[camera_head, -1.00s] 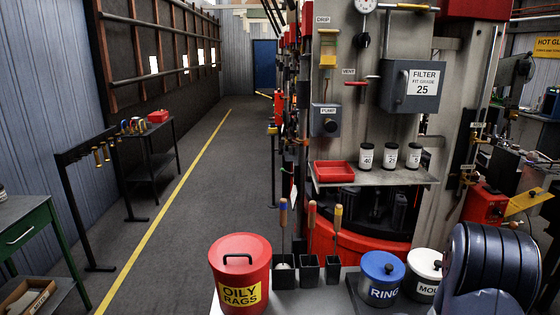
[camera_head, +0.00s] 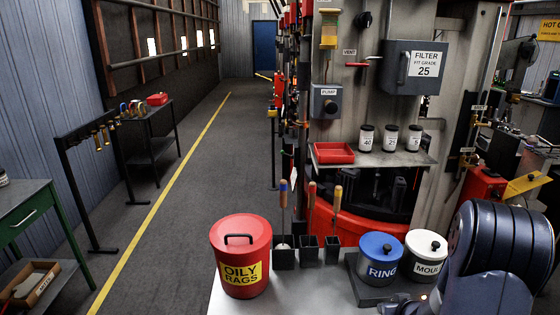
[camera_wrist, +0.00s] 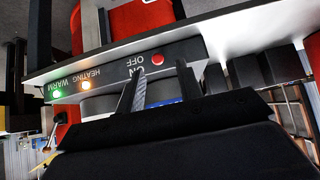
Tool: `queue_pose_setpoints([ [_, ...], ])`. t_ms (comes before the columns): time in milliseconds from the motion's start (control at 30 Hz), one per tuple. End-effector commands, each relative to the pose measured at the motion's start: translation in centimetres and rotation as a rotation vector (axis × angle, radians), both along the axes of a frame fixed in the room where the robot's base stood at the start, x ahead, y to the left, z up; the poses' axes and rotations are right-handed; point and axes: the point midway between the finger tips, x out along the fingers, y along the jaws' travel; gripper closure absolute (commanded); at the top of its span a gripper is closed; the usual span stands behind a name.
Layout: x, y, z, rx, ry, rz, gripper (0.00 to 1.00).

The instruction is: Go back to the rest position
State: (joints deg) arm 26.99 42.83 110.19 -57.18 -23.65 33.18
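Behind the fingertips is a grey control panel (camera_wrist: 112,75), upside down in this view, marked ON, OFF, HEATING and WARM. A red button (camera_wrist: 158,61) sits beside ON/OFF. An orange light (camera_wrist: 86,86) and a green light (camera_wrist: 57,93) glow. I cannot tell whether the fingertips touch the panel. In the head view my dark blue arm fills the lower right, and the fingertips cannot be made out.
On the pale bench (camera_head: 300,295) stand a red OILY RAGS bin (camera_head: 240,242), brush and tool holders (camera_head: 309,250), a blue RING pot (camera_head: 381,270) and a white MOULD pot (camera_head: 426,265) close to my arm. The aisle (camera_head: 215,200) at left is clear.

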Motion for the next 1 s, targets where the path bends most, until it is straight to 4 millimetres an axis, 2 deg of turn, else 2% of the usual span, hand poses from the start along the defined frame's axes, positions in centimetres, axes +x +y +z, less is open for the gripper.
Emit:
queue_pose_setpoints([
  [33, 0.6, 0.1, -0.9, 0.002, 0.002, 0.001, 0.66],
  [200, 2.5, 0.1, -2.8, 0.001, 0.001, 0.000, 0.66],
  [1000, 1.8, 0.0, -3.5, 0.006, -0.202, -0.002, 0.66],
])
